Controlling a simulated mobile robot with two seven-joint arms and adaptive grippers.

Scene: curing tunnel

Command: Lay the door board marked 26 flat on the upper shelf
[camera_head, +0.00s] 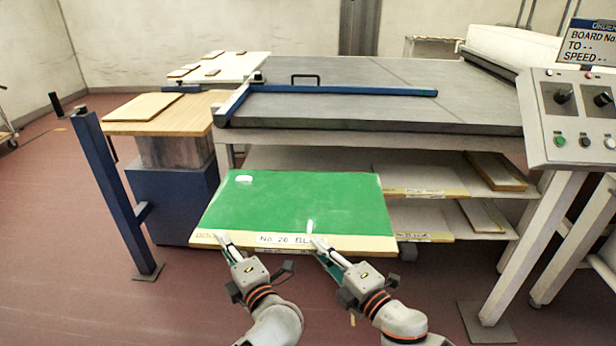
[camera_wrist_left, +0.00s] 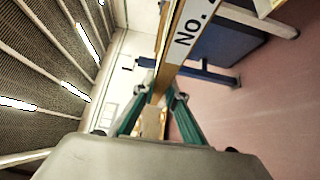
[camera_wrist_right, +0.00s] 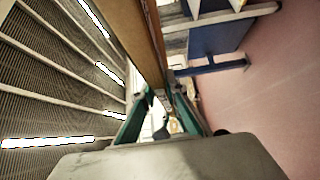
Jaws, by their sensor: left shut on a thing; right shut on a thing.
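My right gripper (camera_head: 318,245) is shut on the same edge right of the middle. The board edge also shows between the fingers in the left wrist view (camera_wrist_left: 178,40) and right wrist view (camera_wrist_right: 143,40). The upper shelf (camera_head: 412,177) shows behind the board's right side; its left part is mostly hidden.
A lower shelf (camera_head: 420,222) lies beneath, and narrow boards (camera_head: 496,172) lie at the shelves' right. A blue post with a crank (camera_head: 107,185) and a blue lift table (camera_head: 172,205) stand left. A control panel (camera_head: 575,118) on white legs stands right. The grey tabletop (camera_head: 390,105) is above.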

